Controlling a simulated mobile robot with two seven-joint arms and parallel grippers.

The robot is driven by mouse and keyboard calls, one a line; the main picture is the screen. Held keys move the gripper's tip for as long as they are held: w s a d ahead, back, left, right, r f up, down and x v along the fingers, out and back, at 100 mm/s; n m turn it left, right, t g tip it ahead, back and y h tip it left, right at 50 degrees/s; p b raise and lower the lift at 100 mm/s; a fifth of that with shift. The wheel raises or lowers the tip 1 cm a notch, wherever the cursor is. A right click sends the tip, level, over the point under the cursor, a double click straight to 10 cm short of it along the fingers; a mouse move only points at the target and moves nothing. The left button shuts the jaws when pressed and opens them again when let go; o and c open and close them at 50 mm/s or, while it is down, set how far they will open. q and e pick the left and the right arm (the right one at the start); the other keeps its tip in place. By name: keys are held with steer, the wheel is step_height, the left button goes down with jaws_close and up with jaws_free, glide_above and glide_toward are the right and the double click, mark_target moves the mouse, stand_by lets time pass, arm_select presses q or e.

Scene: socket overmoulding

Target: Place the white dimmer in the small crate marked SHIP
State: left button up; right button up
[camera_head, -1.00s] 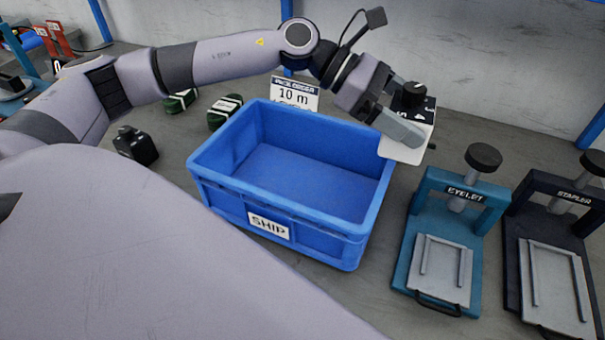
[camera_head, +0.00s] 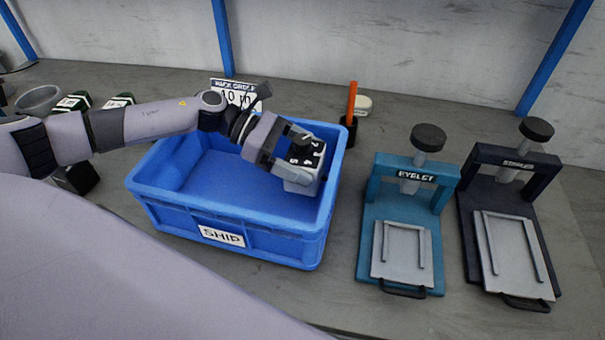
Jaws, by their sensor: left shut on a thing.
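The white dimmer (camera_head: 303,184) has a black face with numbers and a dark knob. My left gripper (camera_head: 287,165) is shut on it. The gripper holds the dimmer over the right part of the blue crate, near its right wall. I cannot tell whether the dimmer touches the crate's floor or wall. The blue crate (camera_head: 270,243) stands on the grey table with a white SHIP label (camera_head: 221,236) on its front. The visible part of its floor is bare. My right gripper is not in view.
An eyelet press (camera_head: 371,237) and a dark stapler press (camera_head: 470,225) stand to the right. Behind the crate are a pack order sign (camera_head: 230,91), an orange-handled thing (camera_head: 351,101) and a white item (camera_head: 363,103). A black block (camera_head: 77,178) and a grey bowl (camera_head: 38,99) are at left.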

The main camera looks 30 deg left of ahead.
arm_select(q)
steer(key=shift+f, duration=2.65)
steer(key=shift+f+b, duration=0.2)
steer(key=shift+b, duration=0.1)
steer(key=o, duration=0.9)
steer(key=shift+c, duration=0.2)
steer(key=shift+r+p, duration=0.3)
steer(key=b+v, duration=0.2)
steer(key=v, duration=1)
steer(key=shift+b, duration=0.4)
